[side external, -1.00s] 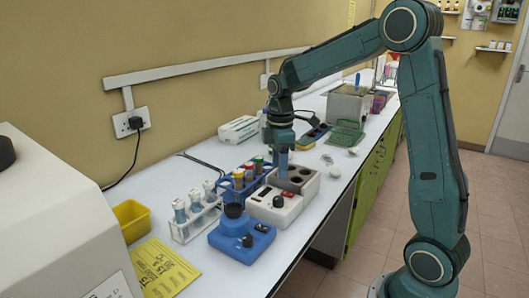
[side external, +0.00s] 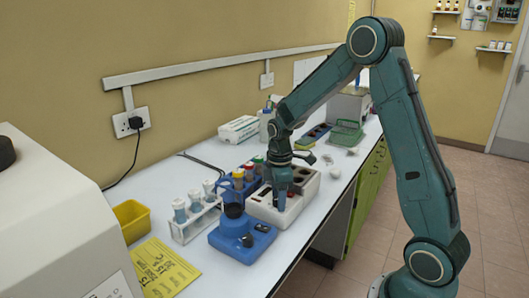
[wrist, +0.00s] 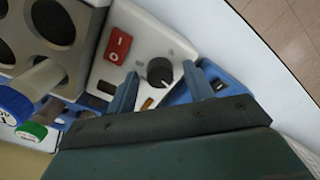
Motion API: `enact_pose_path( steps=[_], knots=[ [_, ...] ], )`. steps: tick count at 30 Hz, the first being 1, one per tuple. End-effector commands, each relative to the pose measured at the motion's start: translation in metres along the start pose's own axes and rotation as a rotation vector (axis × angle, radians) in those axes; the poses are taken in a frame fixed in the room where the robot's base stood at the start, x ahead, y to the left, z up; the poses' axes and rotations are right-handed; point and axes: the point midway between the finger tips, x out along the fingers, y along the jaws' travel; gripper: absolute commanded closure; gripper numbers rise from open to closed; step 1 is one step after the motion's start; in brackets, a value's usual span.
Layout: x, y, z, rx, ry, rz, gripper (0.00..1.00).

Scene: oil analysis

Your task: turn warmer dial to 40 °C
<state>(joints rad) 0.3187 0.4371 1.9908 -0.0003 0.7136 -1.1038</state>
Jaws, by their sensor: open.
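The warmer (side external: 312,187) is a white block with dark round wells at its far end. Its wells also show at the upper left of the wrist view. Its black round dial (wrist: 160,72) sits on the white front panel beside a red switch (wrist: 117,46). My gripper (wrist: 160,73) points down over this panel, open and empty, with one blue-grey finger on each side of the dial in the wrist view. I cannot tell whether the fingers touch it. In the side view my gripper (side external: 279,205) hides the dial. The dial's setting is too small to read.
A blue device (side external: 243,238) with a black cup stands close beside the warmer. A blue rack of colour-capped tubes (side external: 240,184) stands behind, and a white tube rack (side external: 197,224) is to the left. A yellow bin (side external: 132,220) and yellow sheet (side external: 160,270) lie farther left.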

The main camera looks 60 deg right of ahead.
Motion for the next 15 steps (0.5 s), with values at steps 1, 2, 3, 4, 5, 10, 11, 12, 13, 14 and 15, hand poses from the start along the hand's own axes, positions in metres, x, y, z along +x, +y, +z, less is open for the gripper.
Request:
enact_pose_path(
  steps=[1, 2, 3, 4, 5, 10, 11, 12, 13, 14, 15],
  knots=[
    [0.0001, -0.0001, 0.0, 0.0, 0.0, 0.0, 0.48],
    [0.0001, -0.0001, 0.0, 0.0, 0.0, 0.0, 0.48],
    [0.0, -0.0001, 0.0, 0.0, 0.0, 0.0, 0.48],
    [0.0, -0.0001, 0.0, 0.0, 0.0, 0.0, 0.48],
    [-0.0001, -0.0001, 0.0, 0.0, 0.0, 0.0, 0.5],
    [-0.0003, 0.0, 0.0, 0.0, 0.0, 0.0, 0.84],
    [-0.0003, 0.0, 0.0, 0.0, 0.0, 0.0, 0.9],
    [-0.0003, 0.0, 0.0, 0.0, 0.0, 0.0, 0.93],
    [-0.0004, 0.0, 0.0, 0.0, 0.0, 0.0, 0.93],
    [-0.0004, 0.0, 0.0, 0.0, 0.0, 0.0, 0.93],
    [-0.0004, 0.0, 0.0, 0.001, 0.0, 0.0, 0.93]
  ],
)
